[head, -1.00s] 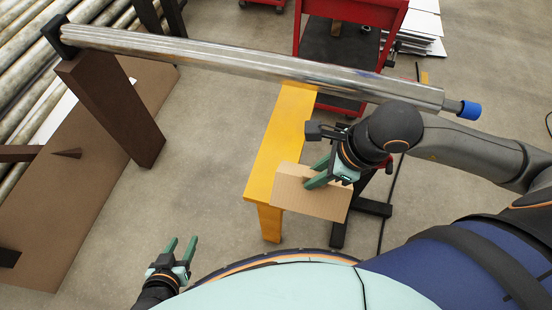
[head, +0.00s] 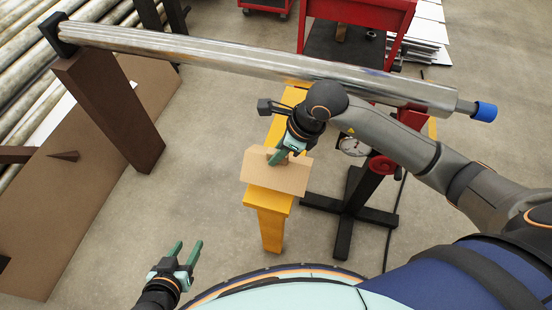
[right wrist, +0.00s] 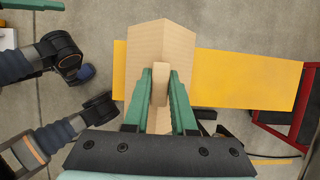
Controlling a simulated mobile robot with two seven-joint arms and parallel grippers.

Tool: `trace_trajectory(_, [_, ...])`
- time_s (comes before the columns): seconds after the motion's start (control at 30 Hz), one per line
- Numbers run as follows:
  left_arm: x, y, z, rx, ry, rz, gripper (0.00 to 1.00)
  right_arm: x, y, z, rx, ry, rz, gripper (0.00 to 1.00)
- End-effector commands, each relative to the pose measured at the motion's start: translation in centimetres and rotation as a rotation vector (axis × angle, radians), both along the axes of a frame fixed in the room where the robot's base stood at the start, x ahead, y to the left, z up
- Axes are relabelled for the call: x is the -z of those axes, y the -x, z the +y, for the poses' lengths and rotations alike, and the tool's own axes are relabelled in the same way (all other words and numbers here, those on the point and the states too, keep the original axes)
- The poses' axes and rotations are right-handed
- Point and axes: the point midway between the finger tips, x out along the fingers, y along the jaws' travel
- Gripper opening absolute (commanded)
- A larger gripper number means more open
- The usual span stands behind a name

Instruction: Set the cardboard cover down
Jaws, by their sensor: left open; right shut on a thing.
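The cardboard cover (head: 275,176) is a tan folded piece with a small upright tab on top. My right gripper (head: 277,157) is shut on the tab from above. The cover is over the near end of the yellow bench (head: 268,201); I cannot tell whether it touches the top. In the right wrist view the cover (right wrist: 160,40) runs across the yellow bench (right wrist: 235,78), with the tab between the green fingers of my right gripper (right wrist: 160,76). My left gripper (head: 187,251) is open and empty, low at the left, away from the cover.
A long metal roller (head: 240,66) crosses above the bench, with a blue end cap (head: 485,111) at the right. A brown post (head: 108,108) stands at its left. A black stand (head: 348,215) is right of the bench. A red cart (head: 358,30) stands behind. Floor left of the bench is clear.

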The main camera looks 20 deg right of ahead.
Motion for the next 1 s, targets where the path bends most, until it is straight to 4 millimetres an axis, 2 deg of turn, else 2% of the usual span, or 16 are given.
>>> trace_trajectory(0.17, [0.4, 0.3, 0.0, 0.0, -0.001, 0.007, 0.5, 1.1, -0.7, 0.3, -0.001, 0.0, 0.002, 0.0])
trace_trajectory(0.33, [0.4, 0.2, 0.0, 0.0, -0.001, 0.003, 0.5, 3.7, -0.5, 0.2, 0.001, 0.0, 0.004, 0.0])
trace_trajectory(0.67, [0.2, -0.1, 0.0, 0.0, 0.001, -0.008, 0.5, 4.1, -0.6, 0.2, -0.001, 0.001, -0.001, 0.0])
trace_trajectory(0.7, [0.2, -0.1, 0.0, 0.0, 0.001, -0.008, 0.5, 4.1, -0.6, 0.2, -0.001, 0.001, -0.001, 0.25])
trace_trajectory(0.93, [0.1, -0.1, 0.0, 0.0, 0.001, -0.007, 0.5, 4.0, -0.6, 0.2, -0.001, 0.0, 0.0, 0.51])
trace_trajectory(1.0, [0.1, -0.1, 0.0, 0.0, 0.001, -0.007, 0.5, 4.0, -0.6, 0.2, -0.001, 0.0, 0.0, 0.54])
